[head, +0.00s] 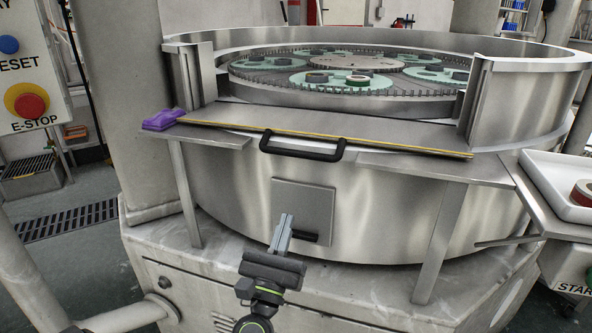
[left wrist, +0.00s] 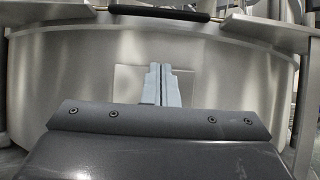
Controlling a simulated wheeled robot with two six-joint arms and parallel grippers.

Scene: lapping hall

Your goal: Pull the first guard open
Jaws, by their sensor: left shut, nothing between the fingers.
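The guard (head: 400,138) is a flat metal panel with a yellow-striped front edge. It lies about level at the front gap in the machine's rim. Its black bar handle (head: 303,147) sits at the middle of that edge and also shows at the top of the left wrist view (left wrist: 160,12). My left gripper (head: 287,218) is shut and empty, below the handle and apart from it, in front of the drum's square plate. Its closed fingers also show in the left wrist view (left wrist: 160,68). My right gripper is out of view.
Metal ledges flank the guard, with a purple cloth (head: 162,119) on the left one. A white tray (head: 560,190) stands at the right. The control box with its red E-stop (head: 31,105) is at the left. Green carriers (head: 357,80) lie inside the machine.

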